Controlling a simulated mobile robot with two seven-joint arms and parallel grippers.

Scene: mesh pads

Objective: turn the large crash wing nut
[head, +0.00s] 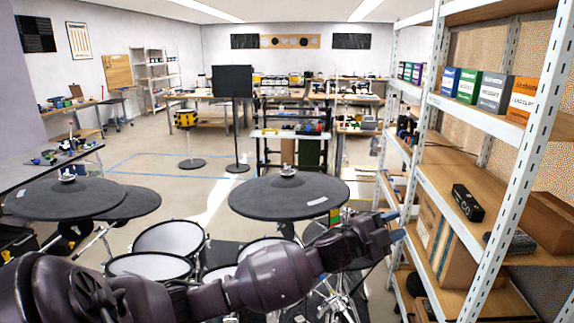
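A dark grey cymbal pad (262,203) stands in the middle of the head view, with a small light wing nut (288,172) on top at its centre. Another dark cymbal pad (40,204) stands at the left, with a similar wing nut (67,176) on top. I cannot tell by looks which cymbal is the large crash. My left arm crosses the bottom of the view, and my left gripper (394,226) is to the right of and below the middle cymbal, apart from both wing nuts. Its bluish fingertips look spread, with nothing between them. My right gripper is out of view.
White mesh drum pads (169,238) stand below the cymbals, partly hidden by my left arm. A metal shelf rack (470,180) with boxes rises close on the right, near my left gripper. Open floor (215,185) lies behind the drum kit.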

